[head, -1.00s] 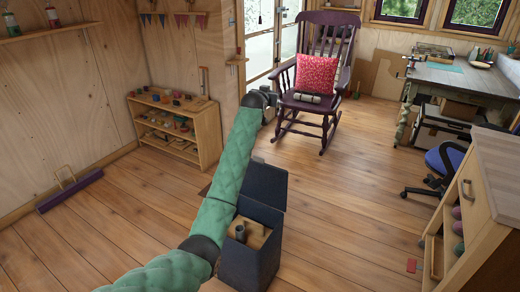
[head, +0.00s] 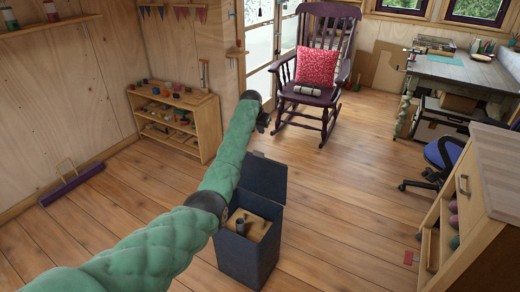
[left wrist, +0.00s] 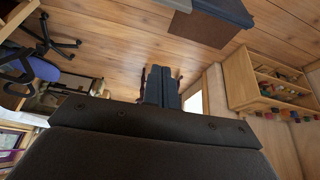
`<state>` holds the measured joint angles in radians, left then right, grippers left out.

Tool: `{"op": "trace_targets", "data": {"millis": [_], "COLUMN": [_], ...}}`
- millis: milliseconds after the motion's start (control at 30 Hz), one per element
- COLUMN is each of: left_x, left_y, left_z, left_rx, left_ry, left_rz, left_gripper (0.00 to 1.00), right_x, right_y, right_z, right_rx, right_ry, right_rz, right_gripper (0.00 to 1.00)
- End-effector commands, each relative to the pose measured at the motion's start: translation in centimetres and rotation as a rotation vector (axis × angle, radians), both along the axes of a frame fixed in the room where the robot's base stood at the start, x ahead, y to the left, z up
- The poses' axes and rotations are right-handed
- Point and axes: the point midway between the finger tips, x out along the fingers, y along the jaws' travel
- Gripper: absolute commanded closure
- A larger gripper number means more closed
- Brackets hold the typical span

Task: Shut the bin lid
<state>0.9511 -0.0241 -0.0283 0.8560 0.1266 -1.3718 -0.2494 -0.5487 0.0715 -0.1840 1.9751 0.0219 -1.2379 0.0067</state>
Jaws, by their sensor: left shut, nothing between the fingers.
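The dark blue-grey bin (head: 246,264) stands on the wooden floor, just right of my left arm. Its lid (head: 265,178) stands up open at the far side. A brown thing and a grey cylinder (head: 240,226) show inside the bin. My left gripper (head: 264,124) is beyond and above the lid, apart from it, at the end of my green-sleeved arm. In the left wrist view its dark fingers (left wrist: 161,86) are together and empty. The bin's dark edge (left wrist: 222,10) shows at the top there. My right gripper is not in view.
A low wooden shelf (head: 186,130) with small items stands left of the gripper. A purple rocking chair (head: 312,98) with a red cushion stands behind. A wooden cabinet (head: 490,170) and blue office chair (head: 440,160) are at right.

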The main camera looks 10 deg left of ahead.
Motion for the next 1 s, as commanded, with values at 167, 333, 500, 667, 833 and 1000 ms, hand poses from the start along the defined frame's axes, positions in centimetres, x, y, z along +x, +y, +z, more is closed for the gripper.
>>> {"op": "trace_targets", "data": {"millis": [167, 333, 500, 667, 833, 1000], "left_x": [-1.2, -0.8, -0.1, 0.7, 1.4, 1.9], "left_y": [0.0, -0.1, -0.4, -0.7, -0.9, -1.1], "left_z": [-0.4, -1.2, -3.1, -5.0, -6.7, -8.0], "left_rx": [0.021, 0.025, 0.025, 0.025, 0.024, 0.024], "left_ry": [0.06, 0.059, 0.059, 0.059, 0.057, 0.055], "left_rz": [-0.047, -0.058, -0.058, -0.058, -0.058, -0.057], "left_gripper": [1.0, 1.0, 1.0, 1.0, 1.0, 1.0], "right_x": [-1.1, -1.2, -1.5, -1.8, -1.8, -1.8], "right_y": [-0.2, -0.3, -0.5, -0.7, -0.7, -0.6], "right_z": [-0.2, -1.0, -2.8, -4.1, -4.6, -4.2], "right_rx": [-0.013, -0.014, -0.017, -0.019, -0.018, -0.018], "right_ry": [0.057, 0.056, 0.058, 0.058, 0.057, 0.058], "right_rz": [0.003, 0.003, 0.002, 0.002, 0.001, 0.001], "right_gripper": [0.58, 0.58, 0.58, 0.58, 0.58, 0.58]}}
